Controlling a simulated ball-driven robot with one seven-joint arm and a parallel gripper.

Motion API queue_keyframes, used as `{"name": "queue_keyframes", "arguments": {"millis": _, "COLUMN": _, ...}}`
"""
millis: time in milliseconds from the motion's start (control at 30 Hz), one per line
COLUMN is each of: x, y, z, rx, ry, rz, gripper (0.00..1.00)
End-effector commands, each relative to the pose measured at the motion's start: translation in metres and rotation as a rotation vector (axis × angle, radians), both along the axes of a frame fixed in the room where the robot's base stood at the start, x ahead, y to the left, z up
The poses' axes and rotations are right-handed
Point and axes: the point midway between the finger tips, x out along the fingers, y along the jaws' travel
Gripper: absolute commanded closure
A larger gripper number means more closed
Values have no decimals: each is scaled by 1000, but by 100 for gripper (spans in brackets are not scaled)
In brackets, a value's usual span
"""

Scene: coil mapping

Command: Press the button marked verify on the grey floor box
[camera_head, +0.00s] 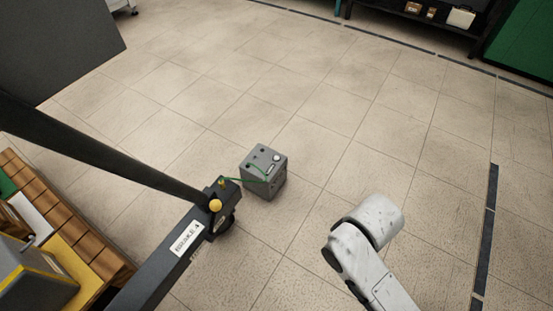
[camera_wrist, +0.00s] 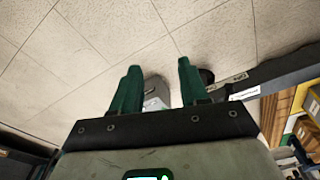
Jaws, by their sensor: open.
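The grey floor box (camera_head: 264,180) stands on the tiled floor near the middle of the head view. Its top carries a pale round button (camera_head: 276,157), a small label and dark spots; I cannot read any marking. A thin green cable runs from the box to a dark beam. In the wrist view my gripper (camera_wrist: 158,75) is open, with two green fingers apart and nothing held. Part of the grey box (camera_wrist: 157,91) shows beyond and between the fingers, partly hidden by them. In the head view my gripper is out of sight.
A dark beam (camera_head: 165,257) with a label and yellow knob reaches close to the box's left side. A wooden pallet (camera_head: 88,240) with goods lies lower left. A dark shelf (camera_head: 410,17) stands at the back right. Floor behind and right of the box is clear.

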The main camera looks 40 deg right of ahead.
Motion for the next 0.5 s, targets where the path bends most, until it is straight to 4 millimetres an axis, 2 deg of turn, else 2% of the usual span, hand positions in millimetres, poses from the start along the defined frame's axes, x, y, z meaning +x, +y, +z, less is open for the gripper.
{"name": "queue_keyframes", "arguments": {"millis": 67, "x": 0, "y": 0, "z": 0, "rx": 0, "ry": 0, "rz": 0, "gripper": 64}}
{"name": "queue_keyframes", "arguments": {"millis": 433, "x": 0, "y": 0, "z": 0, "rx": 0, "ry": 0, "rz": 0, "gripper": 99}}
{"name": "queue_keyframes", "arguments": {"millis": 500, "x": 0, "y": 0, "z": 0, "rx": 0, "ry": 0, "rz": 0, "gripper": 100}}
